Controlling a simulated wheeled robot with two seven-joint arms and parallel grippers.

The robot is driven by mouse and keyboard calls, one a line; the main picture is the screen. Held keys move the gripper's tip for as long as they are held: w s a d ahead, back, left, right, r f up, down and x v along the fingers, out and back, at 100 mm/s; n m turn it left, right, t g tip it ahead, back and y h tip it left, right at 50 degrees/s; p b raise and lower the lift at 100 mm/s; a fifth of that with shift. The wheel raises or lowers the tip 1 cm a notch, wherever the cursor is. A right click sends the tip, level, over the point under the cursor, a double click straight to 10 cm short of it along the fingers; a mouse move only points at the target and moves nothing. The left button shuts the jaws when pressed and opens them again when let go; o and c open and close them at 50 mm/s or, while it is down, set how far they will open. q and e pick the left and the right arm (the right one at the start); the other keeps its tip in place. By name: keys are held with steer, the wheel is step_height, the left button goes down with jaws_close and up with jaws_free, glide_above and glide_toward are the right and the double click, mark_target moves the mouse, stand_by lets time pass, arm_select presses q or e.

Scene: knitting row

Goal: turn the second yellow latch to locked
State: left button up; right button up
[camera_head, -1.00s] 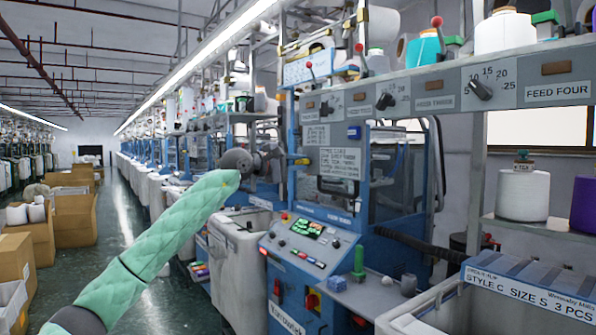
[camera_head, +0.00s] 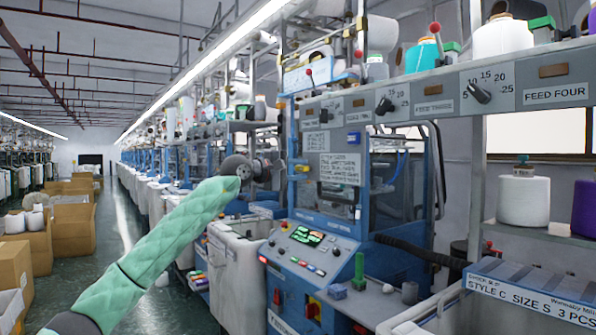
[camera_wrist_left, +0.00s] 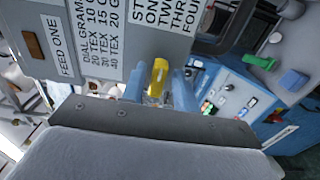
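A yellow latch (camera_head: 301,168) sticks out to the left from the front of the blue knitting machine (camera_head: 350,252), beside a printed notice. My left gripper (camera_head: 279,169) is at the left of this latch, in line with it. In the left wrist view the yellow latch (camera_wrist_left: 157,78) stands between the two light-blue fingers of my left gripper (camera_wrist_left: 159,88). The fingers look apart, one on each side of it, and I cannot tell whether either touches it. The latch's base is partly hidden. My right gripper is not in view.
A grey rail (camera_head: 450,95) with dials and feed labels runs above the latch, close to my gripper. A control panel (camera_head: 315,247) lies below. Cardboard boxes (camera_head: 70,234) stand along the aisle at left.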

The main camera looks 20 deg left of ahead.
arm_select(q)
steer(key=shift+o, duration=0.4)
